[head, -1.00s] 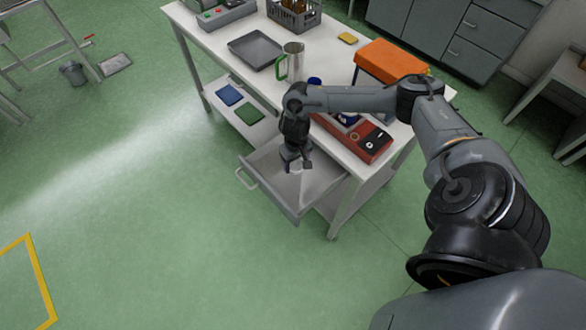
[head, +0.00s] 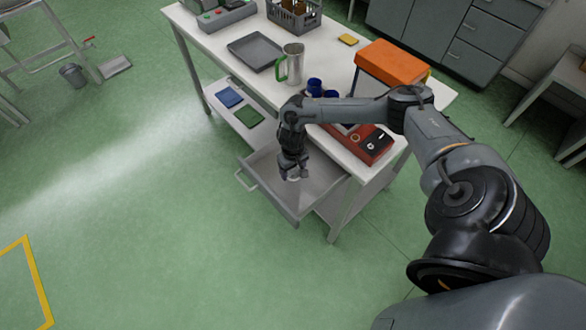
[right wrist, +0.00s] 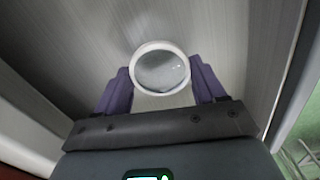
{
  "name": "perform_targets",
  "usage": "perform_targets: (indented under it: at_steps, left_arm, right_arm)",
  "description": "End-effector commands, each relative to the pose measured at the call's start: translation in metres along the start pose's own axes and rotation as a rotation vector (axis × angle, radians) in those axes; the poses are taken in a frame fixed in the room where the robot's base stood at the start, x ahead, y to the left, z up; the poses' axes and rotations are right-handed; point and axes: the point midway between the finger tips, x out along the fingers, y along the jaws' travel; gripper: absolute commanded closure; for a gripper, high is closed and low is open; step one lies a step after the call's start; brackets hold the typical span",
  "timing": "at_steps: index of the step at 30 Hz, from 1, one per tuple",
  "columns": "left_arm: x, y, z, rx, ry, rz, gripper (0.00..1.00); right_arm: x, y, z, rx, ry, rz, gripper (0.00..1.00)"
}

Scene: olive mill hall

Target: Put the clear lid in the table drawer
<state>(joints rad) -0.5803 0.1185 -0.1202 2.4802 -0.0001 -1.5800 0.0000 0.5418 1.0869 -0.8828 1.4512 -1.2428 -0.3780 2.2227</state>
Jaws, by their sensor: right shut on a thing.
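The clear lid (right wrist: 161,70), a round disc with a pale rim, is between the two fingers of my right gripper (right wrist: 160,85) in the right wrist view. In the head view my right gripper (head: 293,175) is shut on the lid and points down over the open table drawer (head: 325,181). The drawer is pulled out from the front of the white table (head: 217,39). Its grey inside fills the background of the right wrist view. I cannot tell whether the lid touches the drawer floor. My left gripper is not in view.
On the table stand a steel jug (head: 293,62) with a green handle, a grey tray (head: 255,51), blue cups (head: 314,87), an orange-topped box (head: 391,62) and a red device (head: 375,145). Two cloth-like pads (head: 249,115) lie on the lower shelf. The floor left of the drawer is clear.

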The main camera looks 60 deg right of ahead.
Motion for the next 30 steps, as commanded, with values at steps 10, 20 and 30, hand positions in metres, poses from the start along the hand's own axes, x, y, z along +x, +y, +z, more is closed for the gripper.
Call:
perform_targets:
  at_steps: [10,20,30]
  left_arm:
    - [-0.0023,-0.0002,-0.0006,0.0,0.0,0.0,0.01]
    - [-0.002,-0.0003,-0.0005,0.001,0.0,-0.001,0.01]
    - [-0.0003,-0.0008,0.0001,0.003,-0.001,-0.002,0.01]
  right_arm:
    - [0.0098,0.0004,0.0006,0.001,-0.001,0.001,0.59]
    - [0.0097,0.0001,0.0004,0.0,-0.001,0.0,0.05]
    - [0.0047,-0.0003,-0.0004,-0.001,0.001,-0.001,0.05]
